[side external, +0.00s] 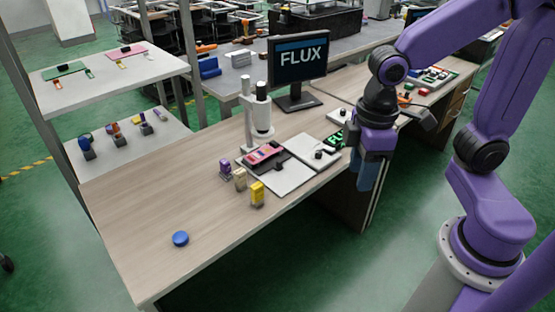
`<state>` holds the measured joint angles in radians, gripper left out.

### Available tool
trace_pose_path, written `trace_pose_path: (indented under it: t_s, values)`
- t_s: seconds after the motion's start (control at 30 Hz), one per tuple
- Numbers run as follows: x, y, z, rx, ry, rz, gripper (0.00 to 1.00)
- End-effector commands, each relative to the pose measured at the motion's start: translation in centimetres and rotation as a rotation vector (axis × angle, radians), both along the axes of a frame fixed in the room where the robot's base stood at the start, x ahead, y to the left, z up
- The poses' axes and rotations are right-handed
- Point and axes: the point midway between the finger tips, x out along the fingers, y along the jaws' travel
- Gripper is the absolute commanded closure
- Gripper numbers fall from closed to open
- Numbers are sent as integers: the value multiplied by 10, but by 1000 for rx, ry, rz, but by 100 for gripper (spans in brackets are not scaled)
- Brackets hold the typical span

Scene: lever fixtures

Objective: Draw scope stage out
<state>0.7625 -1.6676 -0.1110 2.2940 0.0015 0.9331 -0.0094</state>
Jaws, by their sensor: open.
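A white microscope (257,118) stands on the wooden bench (150,195), left of the monitor. Its stage seems to be the flat white plate (290,178) in front of it. A pink board (264,154) with small parts lies beneath the scope head, on or beside that plate; I cannot tell which. My gripper (368,188) points down near the bench's front edge, right of the scope and apart from it. Its blue fingers are open and overlap in this view. Nothing shows between them. Any handle on the stage is too small to make out.
Purple, beige and yellow blocks (257,195) stand left of the plate. A blue round button (180,239) sits near the front left. A monitor (299,65) stands behind. A white plate with a black knob (317,153) and a green board lie near my gripper.

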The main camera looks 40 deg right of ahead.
Motion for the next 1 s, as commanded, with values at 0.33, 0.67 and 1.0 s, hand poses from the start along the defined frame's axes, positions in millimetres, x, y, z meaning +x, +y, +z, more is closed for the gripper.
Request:
trace_pose_path:
  t_s: [0.33, 0.67, 1.0]
  values:
    - [126, 22, -5, -8, 7, -261, 55]
    - [241, -2, -29, -11, 14, -504, 55]
    - [334, -70, -70, -14, 21, -754, 55]
